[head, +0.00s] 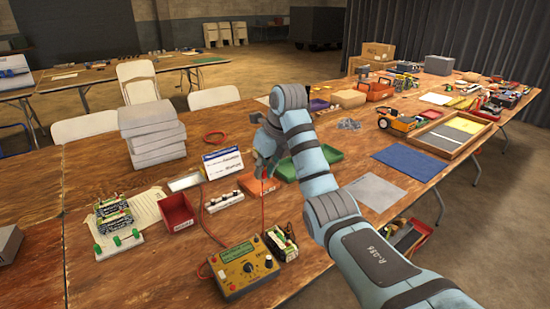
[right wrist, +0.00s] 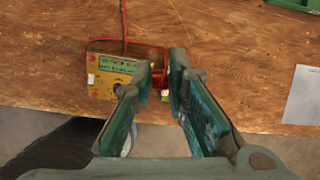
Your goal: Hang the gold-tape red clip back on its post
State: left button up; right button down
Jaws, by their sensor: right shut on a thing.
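My right gripper (head: 263,168) is over the middle of the table, its jaws partly hidden by my arm in the head view. A red lead (head: 263,210) hangs from it toward the yellow charger (head: 243,268). In the right wrist view, the right gripper (right wrist: 152,78) is shut on a small red thing, the red clip (right wrist: 159,77), which shows between its fingers. No gold tape can be made out. The charger (right wrist: 110,75) lies beyond the left finger. A white strip with small dark posts (head: 223,202) stands behind the charger. My left gripper is out of view.
A black battery pack (head: 281,243) stands right of the charger. A red bin (head: 177,212), a white-and-blue sign (head: 223,163) and green circuit boards (head: 115,215) are nearby. A green tray (head: 310,162) lies behind my arm. Bare wood lies in front of the red bin.

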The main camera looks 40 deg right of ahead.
pick_arm(q)
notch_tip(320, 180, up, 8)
jog(key=p, duration=0.7)
pick_arm(e)
jog(key=w+a+n+g+y, duration=0.1)
jog(key=a+n+y, duration=0.4)
jog(key=a, duration=1.2)
pick_arm(q)
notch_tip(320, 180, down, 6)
jog(key=b, duration=0.6)
pick_arm(e)
notch_tip(320, 180, down, 11)
jog(key=n+h, duration=0.2)
jog(key=shift+f, duration=0.15)
jog(key=shift+f+b, duration=2)
jog(key=shift+f, duration=1.55)
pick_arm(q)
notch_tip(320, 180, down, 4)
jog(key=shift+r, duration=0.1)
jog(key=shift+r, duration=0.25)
pick_arm(e)
jog(key=shift+h, duration=0.3)
pick_arm(q)
jog(key=shift+p, duration=0.35)
pick_arm(e)
jog(key=shift+f, duration=0.15)
